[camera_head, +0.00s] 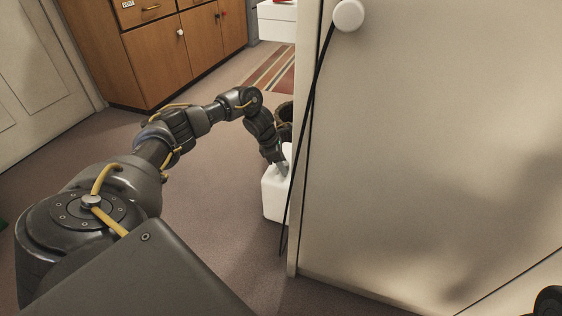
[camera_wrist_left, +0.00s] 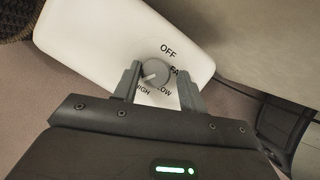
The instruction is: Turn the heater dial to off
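The white heater (camera_head: 273,195) stands on the floor, partly hidden behind the pale door panel's edge. Its top fills the upper middle of the left wrist view (camera_wrist_left: 95,40). The round grey heater dial (camera_wrist_left: 155,73) sits there, with the labels OFF, LOW, HIGH and a partly covered one around it. The dial's light mark points to the lower left, toward HIGH. My left gripper (camera_wrist_left: 159,68) is open, with one finger on each side of the dial and gaps showing. I cannot tell whether the fingers touch it. In the head view, the left gripper (camera_head: 282,167) reaches down at the heater's top.
A large pale door panel (camera_head: 420,150) with a round white knob (camera_head: 348,15) stands close to my left gripper's right. A dark basket (camera_head: 285,112) is behind the heater. Wooden cabinets (camera_head: 160,50) stand at the back. The floor left of the heater is clear.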

